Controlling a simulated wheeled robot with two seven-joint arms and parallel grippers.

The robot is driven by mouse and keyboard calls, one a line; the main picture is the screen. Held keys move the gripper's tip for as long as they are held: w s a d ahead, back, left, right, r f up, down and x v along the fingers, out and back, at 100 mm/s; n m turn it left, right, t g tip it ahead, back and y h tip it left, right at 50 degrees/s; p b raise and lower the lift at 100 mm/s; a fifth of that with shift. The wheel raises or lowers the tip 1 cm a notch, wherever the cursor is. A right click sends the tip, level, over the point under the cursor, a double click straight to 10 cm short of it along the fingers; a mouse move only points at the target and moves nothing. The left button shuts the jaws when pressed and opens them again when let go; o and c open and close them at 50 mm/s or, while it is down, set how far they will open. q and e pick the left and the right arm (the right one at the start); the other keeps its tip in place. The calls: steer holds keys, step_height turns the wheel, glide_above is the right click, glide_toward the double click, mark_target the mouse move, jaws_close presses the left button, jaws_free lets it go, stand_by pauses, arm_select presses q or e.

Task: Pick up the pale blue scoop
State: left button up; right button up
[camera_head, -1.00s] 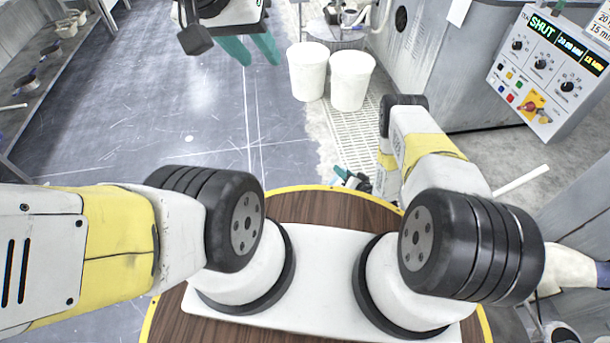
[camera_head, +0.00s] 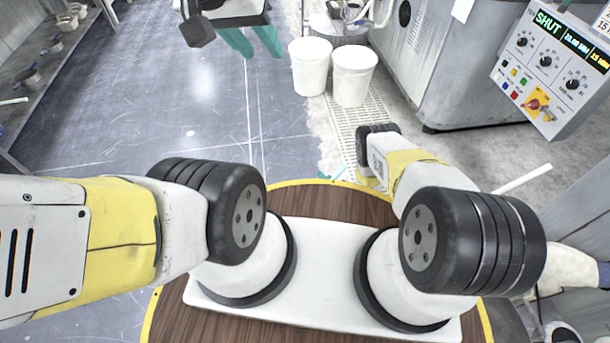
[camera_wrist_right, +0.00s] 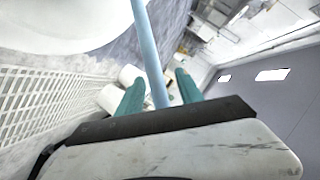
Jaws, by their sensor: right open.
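The pale blue scoop shows in the right wrist view as a straight pale blue shaft (camera_wrist_right: 148,45). It runs from the top edge down between the two teal fingers of my right gripper (camera_wrist_right: 159,76). Those fingers stand apart on either side of the shaft, with gaps visible; the scoop's bowl is not visible. In the head view my right gripper is mostly hidden behind my right arm, with only a bit of teal (camera_head: 338,173) showing past the round table edge. My left gripper (camera_head: 252,42) is at the top of the head view, its teal fingers apart and empty.
Two white buckets (camera_head: 311,67) (camera_head: 353,76) stand on the floor beside a floor grating (camera_head: 355,118). A grey machine (camera_head: 460,70) and a control panel (camera_head: 556,68) are at the right. A shelf with bowls runs along the left. Open floor (camera_head: 200,110) lies between.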

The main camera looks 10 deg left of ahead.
jaws_close()
stand_by(1.4)
